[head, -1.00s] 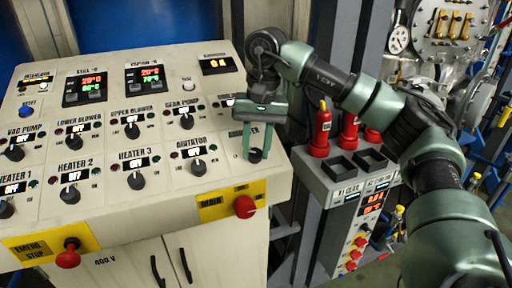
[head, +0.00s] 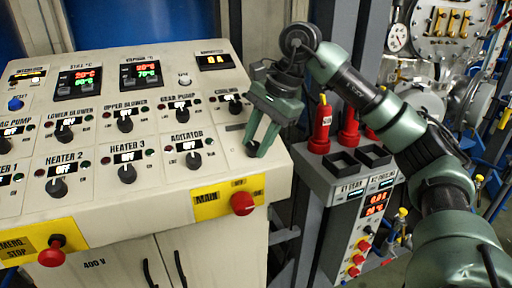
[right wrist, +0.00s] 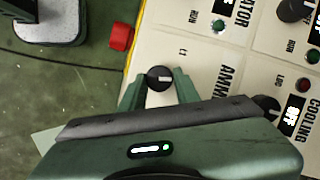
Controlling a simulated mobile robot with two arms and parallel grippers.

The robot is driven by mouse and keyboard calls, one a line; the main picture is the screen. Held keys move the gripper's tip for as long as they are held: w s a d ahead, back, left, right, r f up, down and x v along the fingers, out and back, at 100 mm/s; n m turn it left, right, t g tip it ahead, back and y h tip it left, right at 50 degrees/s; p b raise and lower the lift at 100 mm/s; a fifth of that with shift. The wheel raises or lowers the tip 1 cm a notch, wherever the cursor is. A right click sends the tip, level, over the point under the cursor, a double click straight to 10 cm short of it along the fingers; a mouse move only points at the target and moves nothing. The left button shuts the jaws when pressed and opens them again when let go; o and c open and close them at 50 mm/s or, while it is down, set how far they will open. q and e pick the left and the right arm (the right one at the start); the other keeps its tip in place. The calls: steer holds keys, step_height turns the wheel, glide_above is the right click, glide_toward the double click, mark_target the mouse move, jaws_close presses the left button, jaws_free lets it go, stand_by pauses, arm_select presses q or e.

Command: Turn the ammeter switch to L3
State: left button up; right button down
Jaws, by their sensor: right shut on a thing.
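The ammeter switch is a small round black knob (right wrist: 159,78) with a white mark, at the right end of the sloped panel. In the right wrist view an "L1" label is printed beside it, and part of the "AMMETER" lettering shows to its right. My right gripper (head: 256,150) is at the knob from above, its green fingers tilted and mostly covering the knob in the head view. In the right wrist view the two fingers (right wrist: 159,88) sit on either side of the knob, shut on it. I cannot tell which position the mark indicates. My left gripper is not in view.
The agitator knob (head: 193,160) and the cooling knob (head: 235,107) are close by on the panel. A red main button (head: 242,203) is below, on the front edge. A grey box with black trays (head: 342,163) and red bottles (head: 320,130) stands to the right.

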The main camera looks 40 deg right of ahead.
steer(key=m+b, duration=0.1)
steer(key=m+t+b, duration=0.1)
steer(key=m, duration=0.1)
steer(key=shift+s+f+m, duration=0.1)
steer(key=shift+f+m, duration=0.05)
steer(key=shift+m, duration=0.15)
steer(key=m+t+b, duration=0.1)
steer(key=m, duration=0.2)
steer(key=shift+s+m+b, duration=0.15)
steer(key=shift+m+b, duration=0.15)
steer(key=m+t+b, duration=0.1)
steer(key=m, duration=0.2)
steer(key=shift+s+m+t+h, duration=0.1)
steer(key=shift+m+t+h, duration=0.2)
steer(key=shift+t, duration=0.1)
steer(key=shift+a+m+t+h+b, duration=0.15)
steer(key=shift+m+t+h+b, duration=0.3)
steer(key=shift+m, duration=1.45)
steer(key=c, duration=1)
jaws_free()
steer(key=shift+c, duration=0.2)
steer(key=shift+s, duration=0.1)
